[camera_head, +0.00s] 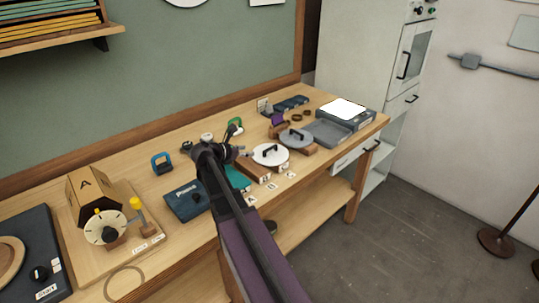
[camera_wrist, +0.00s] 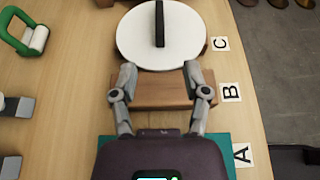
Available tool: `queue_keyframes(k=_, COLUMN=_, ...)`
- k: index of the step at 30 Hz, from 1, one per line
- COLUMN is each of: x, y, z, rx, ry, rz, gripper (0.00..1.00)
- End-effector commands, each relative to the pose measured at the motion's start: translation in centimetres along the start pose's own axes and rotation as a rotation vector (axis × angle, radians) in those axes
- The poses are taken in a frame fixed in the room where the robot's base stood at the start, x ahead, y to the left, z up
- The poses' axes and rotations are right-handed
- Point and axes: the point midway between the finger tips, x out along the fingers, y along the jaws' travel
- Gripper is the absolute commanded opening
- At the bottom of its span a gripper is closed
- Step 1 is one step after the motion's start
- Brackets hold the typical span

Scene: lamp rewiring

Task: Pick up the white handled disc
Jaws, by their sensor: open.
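The white handled disc (camera_wrist: 135,42) lies at the top of the wrist view, with a black bar handle (camera_wrist: 159,24) across it. In the head view the white disc (camera_head: 262,154) sits on the bench just right of my arm's end. My gripper (camera_wrist: 158,70) is open and empty in the wrist view. Its fingertips are spread near the disc's lower edge, over a wooden block (camera_wrist: 165,90), short of the handle. I cannot tell whether they touch anything. In the head view my arm hides part of the bench around the gripper.
Cards B (camera_wrist: 231,92), C (camera_wrist: 220,44) and A (camera_wrist: 243,155) lie along the bench's edge. A grey handled disc (camera_head: 296,139) stands beyond the white one, near a grey tray (camera_head: 327,132). A green-handled object (camera_wrist: 30,35) is at left. Bare wood lies left of the block.

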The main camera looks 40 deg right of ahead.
Motion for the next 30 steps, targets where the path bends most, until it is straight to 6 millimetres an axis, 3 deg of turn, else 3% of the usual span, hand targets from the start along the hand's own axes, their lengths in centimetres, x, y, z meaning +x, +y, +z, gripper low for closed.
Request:
queue_keyframes(k=18, x=7.5, y=0.1, z=-0.2, rx=0.0, ry=0.001, rz=0.001, gripper=0.6)
queue_keyframes(k=30, x=8.3, y=0.1, z=-0.1, rx=-0.001, ry=0.0, rz=0.002, gripper=0.6)
